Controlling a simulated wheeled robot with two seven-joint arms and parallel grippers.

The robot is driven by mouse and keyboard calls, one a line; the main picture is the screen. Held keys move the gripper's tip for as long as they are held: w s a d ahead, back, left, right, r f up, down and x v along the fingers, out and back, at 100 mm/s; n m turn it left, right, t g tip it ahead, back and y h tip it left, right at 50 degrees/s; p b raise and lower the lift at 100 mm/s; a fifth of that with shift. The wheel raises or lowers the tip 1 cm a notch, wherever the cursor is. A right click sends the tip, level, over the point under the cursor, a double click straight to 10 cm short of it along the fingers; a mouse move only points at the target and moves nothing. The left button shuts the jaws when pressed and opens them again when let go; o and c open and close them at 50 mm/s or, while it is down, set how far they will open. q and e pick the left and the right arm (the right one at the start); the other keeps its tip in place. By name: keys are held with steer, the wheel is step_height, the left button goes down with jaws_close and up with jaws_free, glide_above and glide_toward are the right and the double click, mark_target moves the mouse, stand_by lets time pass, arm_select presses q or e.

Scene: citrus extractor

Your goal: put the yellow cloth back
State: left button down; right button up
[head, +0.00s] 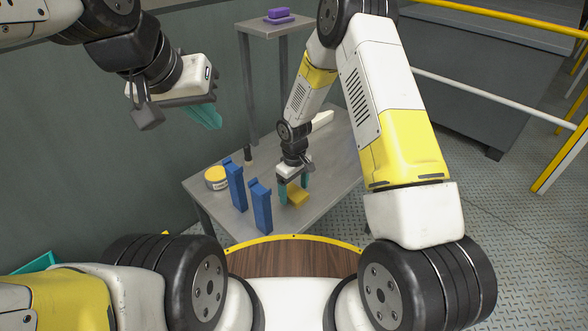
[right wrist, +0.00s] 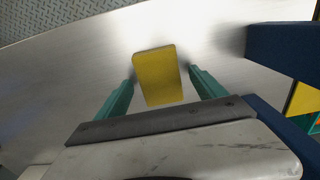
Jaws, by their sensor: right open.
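The yellow cloth (head: 298,198) is a small folded-looking yellow block on the grey metal table (head: 335,165). It also shows in the right wrist view (right wrist: 158,78). My right gripper (head: 294,189) points down at the cloth. In the right wrist view its two teal fingers (right wrist: 160,82) are apart, one at each side of the cloth, with a visible gap on both sides. The gripper is open and holds nothing. My left gripper (head: 205,117) is raised at the upper left, away from the table; its teal fingers overlap, so its opening is unclear.
Two blue upright posts (head: 261,206) stand on the table left of my right gripper; a blue part (right wrist: 285,50) shows close in the right wrist view. A yellow-and-white tin (head: 215,178) and a small dark bottle (head: 248,153) stand behind. A purple item (head: 278,15) sits on a higher stand.

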steer(key=r, duration=0.7)
steer(key=shift+s+r, duration=0.2)
step_height(320, 180, up, 7)
steer(key=d+m, duration=0.1)
steer(key=d, duration=0.1)
step_height(320, 180, up, 14)
steer(key=f+m+t, duration=0.1)
steer(key=m+t, duration=0.1)
steer(key=m, duration=0.1)
glide_above(294, 193)
steer(key=s+d, duration=0.4)
steer(key=d, duration=0.4)
steer(key=s+d+r+m+t+y, duration=0.1)
steer(key=s+d+r+m+t, duration=0.1)
steer(key=s+r, duration=0.5)
steer(key=s+d+r+m+t+y, duration=0.1)
steer(key=s+d+r, duration=0.3)
steer(key=s, duration=0.6)
step_height(294, 193, up, 3)
steer(key=shift+s+f+m+t, duration=0.15)
steer(key=shift+s+m+t, duration=0.25)
steer(key=shift+m+t, duration=0.3)
